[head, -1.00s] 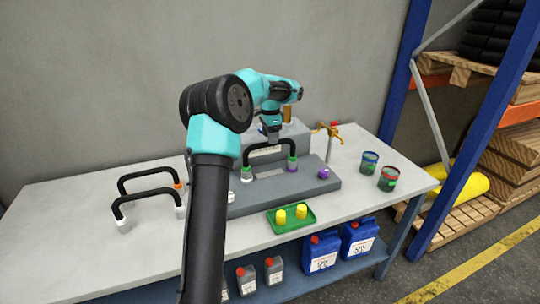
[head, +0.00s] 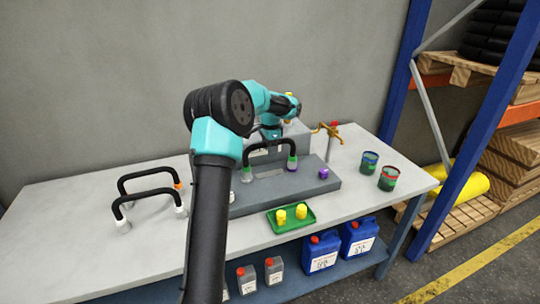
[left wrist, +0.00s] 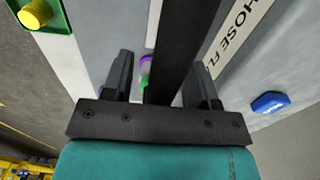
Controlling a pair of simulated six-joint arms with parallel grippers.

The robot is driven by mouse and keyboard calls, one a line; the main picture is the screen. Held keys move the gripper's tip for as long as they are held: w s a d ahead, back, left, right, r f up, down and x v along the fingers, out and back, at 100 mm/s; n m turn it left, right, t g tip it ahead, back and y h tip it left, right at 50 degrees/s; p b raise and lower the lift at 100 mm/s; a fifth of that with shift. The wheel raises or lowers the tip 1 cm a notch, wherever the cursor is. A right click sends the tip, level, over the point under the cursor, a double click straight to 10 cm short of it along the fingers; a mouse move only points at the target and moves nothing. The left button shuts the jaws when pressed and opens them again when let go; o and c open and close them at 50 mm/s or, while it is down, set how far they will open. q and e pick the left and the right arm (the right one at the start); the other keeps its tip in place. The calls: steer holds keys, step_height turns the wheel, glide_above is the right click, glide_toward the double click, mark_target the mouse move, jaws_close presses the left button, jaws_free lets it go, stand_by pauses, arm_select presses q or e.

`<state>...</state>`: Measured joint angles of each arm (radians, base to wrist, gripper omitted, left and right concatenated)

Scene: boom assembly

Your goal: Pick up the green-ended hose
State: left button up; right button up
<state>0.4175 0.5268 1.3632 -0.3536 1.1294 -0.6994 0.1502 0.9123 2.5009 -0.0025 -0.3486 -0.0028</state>
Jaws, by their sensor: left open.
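The green-ended hose (head: 271,144) is a black arch standing upright on the grey fixture (head: 320,185). Its green end (head: 292,161) is at the right, over a purple ring, and its other end is pale (head: 247,175). My left gripper (head: 270,137) is directly above the middle of the arch. In the left wrist view the black hose (left wrist: 178,50) runs between the two fingers of my left gripper (left wrist: 163,80), which are apart with gaps beside it. A bit of green and purple shows behind the hose there. My right gripper is not in view.
Two more black hoses (head: 150,176) stand at the table's left, one with an orange end. A green tray (head: 273,222) with yellow caps lies in front. A brass tap (head: 327,130) and two cans (head: 369,162) are at the right. A blue knob (left wrist: 270,102) shows beside the gripper.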

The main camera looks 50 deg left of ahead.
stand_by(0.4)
arm_select(q)
jaws_close()
stand_by(0.4)
